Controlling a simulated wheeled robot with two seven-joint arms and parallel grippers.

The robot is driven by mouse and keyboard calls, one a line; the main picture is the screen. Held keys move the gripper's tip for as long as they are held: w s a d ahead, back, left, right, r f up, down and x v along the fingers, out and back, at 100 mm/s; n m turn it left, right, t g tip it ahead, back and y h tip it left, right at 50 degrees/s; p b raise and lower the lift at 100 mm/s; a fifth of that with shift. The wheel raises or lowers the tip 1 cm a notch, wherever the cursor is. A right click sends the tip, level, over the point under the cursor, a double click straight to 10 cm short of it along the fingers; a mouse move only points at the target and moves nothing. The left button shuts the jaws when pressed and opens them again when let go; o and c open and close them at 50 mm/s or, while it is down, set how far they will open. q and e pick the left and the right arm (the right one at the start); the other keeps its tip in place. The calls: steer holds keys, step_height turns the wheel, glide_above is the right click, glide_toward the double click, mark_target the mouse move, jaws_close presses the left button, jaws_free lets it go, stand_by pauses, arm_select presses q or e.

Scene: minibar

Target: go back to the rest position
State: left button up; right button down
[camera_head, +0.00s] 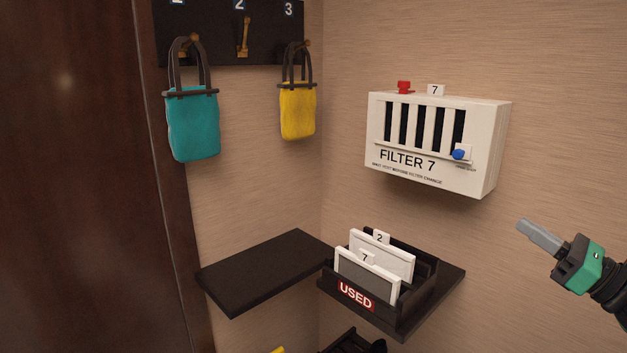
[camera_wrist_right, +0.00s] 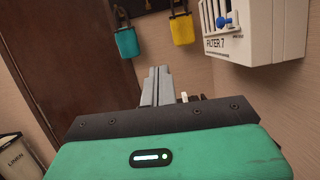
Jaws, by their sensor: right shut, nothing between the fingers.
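My right gripper (camera_head: 541,236) is in the head view at the right, its two grey fingers together and empty. It points left and is in the air, below and right of the white FILTER 7 box (camera_head: 483,150) and apart from it. In the right wrist view its fingers (camera_wrist_right: 155,86) are side by side with nothing between them. My left gripper is not in view.
A black USED tray (camera_head: 389,309) holds white filters labelled 2 (camera_head: 385,254) and 7 (camera_head: 366,277). A bare black shelf (camera_head: 265,270) is left of it. A teal bag (camera_head: 193,125) and a yellow bag (camera_head: 297,112) hang on hooks. A LINEN bin (camera_wrist_right: 12,150) stands low left.

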step_height(320, 180, down, 28)
steer(key=s+m+h, duration=0.3)
steer(key=m+h, duration=1.1)
steer(key=m, duration=1.2)
steer(key=s+a+f+m+g, duration=0.4)
steer(key=s+a+f+m, duration=0.15)
steer(key=s, duration=0.25)
steer(key=s+a+f+m+g, duration=0.4)
steer(key=s+f+m+g, duration=0.15)
steer(key=s, duration=0.25)
steer(key=s+a+f+m+g, duration=0.4)
steer(key=s+a+f+m, duration=0.15)
steer(key=s, duration=0.35)
step_height(320, 180, down, 33)
steer(key=n, duration=0.1)
steer(key=s+d+f+g, duration=0.1)
steer(key=s+d+f, duration=0.1)
steer(key=s+f, duration=0.7)
steer(key=s+d+f+g, duration=0.1)
steer(key=s+d+f, duration=0.1)
steer(key=s+f, duration=0.7)
steer(key=shift+s+f, duration=0.15)
steer(key=shift+s, duration=0.3)
steer(key=shift+n, duration=0.25)
